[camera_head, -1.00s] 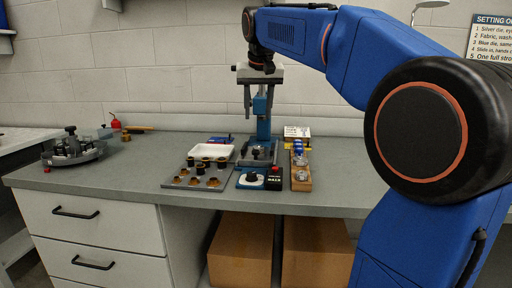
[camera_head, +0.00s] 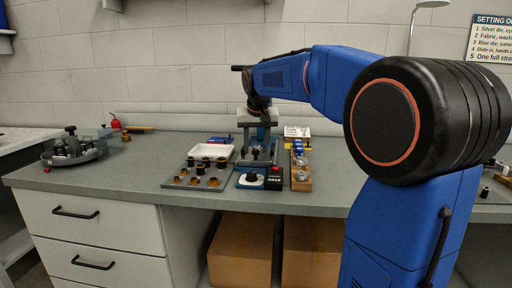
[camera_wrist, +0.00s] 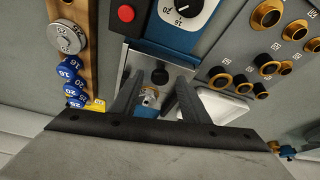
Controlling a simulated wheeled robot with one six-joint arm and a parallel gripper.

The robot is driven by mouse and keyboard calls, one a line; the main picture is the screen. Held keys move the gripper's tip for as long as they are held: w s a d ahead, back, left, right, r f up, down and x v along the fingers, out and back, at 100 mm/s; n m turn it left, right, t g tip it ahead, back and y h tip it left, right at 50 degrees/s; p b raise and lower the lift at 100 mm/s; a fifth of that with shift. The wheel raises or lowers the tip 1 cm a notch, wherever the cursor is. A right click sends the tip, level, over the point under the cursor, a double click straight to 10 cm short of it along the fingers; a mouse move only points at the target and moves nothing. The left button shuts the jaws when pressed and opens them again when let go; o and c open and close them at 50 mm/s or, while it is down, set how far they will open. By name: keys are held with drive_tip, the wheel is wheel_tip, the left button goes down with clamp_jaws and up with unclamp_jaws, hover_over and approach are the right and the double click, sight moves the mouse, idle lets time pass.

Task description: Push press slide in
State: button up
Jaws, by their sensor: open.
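The blue press (camera_head: 274,146) stands at the bench's middle, partly hidden behind my arm. In the wrist view its grey metal slide plate (camera_wrist: 142,66) shows with a black knob (camera_wrist: 160,76) on it. A small silver and brass die part (camera_wrist: 149,97) sits just beyond the knob, between my fingers. My gripper (camera_wrist: 159,84) is open, with its two dark fingers on either side of the knob and die part. I cannot tell whether either finger touches anything. In the head view my gripper's fingertips are too small to make out.
A blue dial box (camera_head: 250,179) and a black box with a red button (camera_head: 274,179) stand in front of the press. A wooden rack (camera_head: 301,179) is at right. A grey plate with brass rings (camera_head: 191,181) and a white tray (camera_head: 212,152) are at left.

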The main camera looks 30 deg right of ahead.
drive_tip(key=shift+f, duration=0.15)
drive_tip(key=shift+c, duration=0.4)
clamp_jaws()
drive_tip(key=shift+w+d, duration=0.25)
drive_tip(key=shift+w, duration=0.15)
drive_tip(key=w+d, duration=0.2)
drive_tip(key=w, duration=0.1)
drive_tip(key=w+d, duration=0.2)
drive_tip(key=w, duration=0.1)
drive_tip(key=w+d, duration=0.2)
drive_tip(key=w, duration=0.2)
drive_tip(key=shift+d, duration=0.4)
drive_tip(key=shift+w+d, duration=0.1)
drive_tip(key=shift+w, duration=0.1)
drive_tip(key=shift+o, duration=0.4)
unclamp_jaws()
